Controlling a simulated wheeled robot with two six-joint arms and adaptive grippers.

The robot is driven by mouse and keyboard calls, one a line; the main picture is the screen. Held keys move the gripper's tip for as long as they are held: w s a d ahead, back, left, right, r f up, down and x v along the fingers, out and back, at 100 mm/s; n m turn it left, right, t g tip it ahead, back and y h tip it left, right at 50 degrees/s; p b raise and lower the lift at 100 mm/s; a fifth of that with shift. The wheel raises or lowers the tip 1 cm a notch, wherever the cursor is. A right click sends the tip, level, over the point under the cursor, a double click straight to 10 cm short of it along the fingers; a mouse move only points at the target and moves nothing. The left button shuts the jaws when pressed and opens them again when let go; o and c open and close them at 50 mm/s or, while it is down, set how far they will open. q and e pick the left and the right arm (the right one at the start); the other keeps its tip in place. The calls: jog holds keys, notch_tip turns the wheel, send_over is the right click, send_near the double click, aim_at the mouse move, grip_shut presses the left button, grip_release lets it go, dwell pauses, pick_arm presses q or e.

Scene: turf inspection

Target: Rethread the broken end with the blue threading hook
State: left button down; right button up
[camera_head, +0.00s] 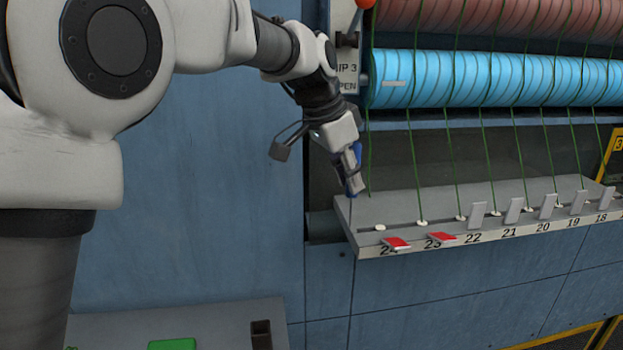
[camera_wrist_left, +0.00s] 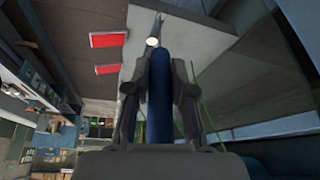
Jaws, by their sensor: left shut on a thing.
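My left gripper (camera_head: 352,188) is shut on the blue threading hook (camera_head: 357,153), above the left end of the grey ledge (camera_head: 400,208). In the left wrist view the hook (camera_wrist_left: 159,95) stands between the fingers (camera_wrist_left: 160,85), and a pale round eyelet (camera_wrist_left: 153,42) shows just past its tip. I cannot tell whether they touch. The leftmost green thread (camera_head: 369,150) hangs from the blue roller (camera_head: 480,78) and stops above the ledge, apart from the white eyelet (camera_head: 380,227) at 24. The other green threads run down to the ledge. My right gripper is out of view.
Red tabs lie flat at 24 (camera_head: 396,243) and 23 (camera_head: 440,238); grey tabs (camera_head: 477,214) stand at 22 and onward. A red-brown roller (camera_head: 490,17) is above. A tray (camera_head: 215,325) with a green item (camera_head: 172,344) and a dark holder (camera_head: 261,335) is at lower left.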

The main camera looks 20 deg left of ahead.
pick_arm(q)
jog(key=shift+w, duration=0.1)
jog(key=shift+w+d+p, duration=0.25)
jog(key=shift+d+p, duration=0.05)
jog(key=shift+d, duration=0.1)
jog(key=shift+w+d+p, duration=1.05)
jog(key=shift+d+p, duration=0.1)
jog(key=shift+d, duration=0.1)
jog(key=shift+w+d+f+p, duration=0.1)
jog(key=shift+w+d+p, duration=0.35)
jog(key=shift+w+d, duration=0.35)
dwell(0.8)
jog(key=shift+s+d+f, duration=0.1)
jog(key=shift+f, duration=0.05)
jog(key=shift+f+b, duration=0.95)
jog(key=shift+f, duration=0.5)
